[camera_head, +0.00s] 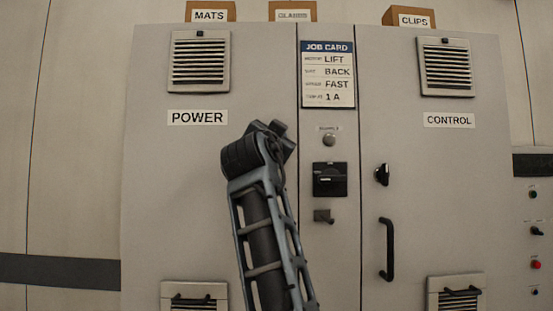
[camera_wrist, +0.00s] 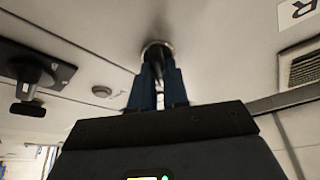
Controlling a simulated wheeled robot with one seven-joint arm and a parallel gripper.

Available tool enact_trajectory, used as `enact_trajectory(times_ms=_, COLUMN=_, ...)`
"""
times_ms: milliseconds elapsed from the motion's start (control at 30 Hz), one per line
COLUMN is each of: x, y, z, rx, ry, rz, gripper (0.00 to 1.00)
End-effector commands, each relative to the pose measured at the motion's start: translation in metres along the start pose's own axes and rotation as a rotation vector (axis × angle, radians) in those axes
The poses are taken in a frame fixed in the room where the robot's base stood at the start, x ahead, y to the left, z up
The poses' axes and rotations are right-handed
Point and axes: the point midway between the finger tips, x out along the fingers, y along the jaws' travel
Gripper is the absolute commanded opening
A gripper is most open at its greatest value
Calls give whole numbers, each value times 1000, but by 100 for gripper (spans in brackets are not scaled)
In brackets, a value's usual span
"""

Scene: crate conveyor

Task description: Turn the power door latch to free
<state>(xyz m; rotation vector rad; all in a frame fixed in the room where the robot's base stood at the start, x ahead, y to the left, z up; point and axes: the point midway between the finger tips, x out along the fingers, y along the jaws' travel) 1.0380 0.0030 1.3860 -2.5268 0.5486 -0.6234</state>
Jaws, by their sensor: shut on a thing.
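The power door (camera_head: 180,190) is the left grey door, marked POWER, and it looks shut. Its latch (camera_wrist: 157,47), a dark knob on a round base, shows at the top middle of the wrist view. My gripper (camera_wrist: 158,72) is shut on the latch, with a blue finger on either side of it. The fingers cover part of the knob, so I cannot tell which way it is turned. In the head view my arm hides the latch and the gripper.
The control door (camera_head: 440,190) on the right has its own black latch (camera_head: 382,174) and a bar handle (camera_head: 387,250). Between the doors are a black rotary switch (camera_head: 330,179), a round button (camera_head: 329,141) and a job card (camera_head: 328,75). Labelled boxes stand on top of the cabinet.

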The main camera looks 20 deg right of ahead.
Motion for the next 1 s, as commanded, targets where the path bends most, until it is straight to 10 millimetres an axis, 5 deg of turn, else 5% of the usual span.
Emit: enact_trajectory(times_ms=1000, x=1, y=-3, z=-2, rx=817, ry=1, rz=341, gripper=0)
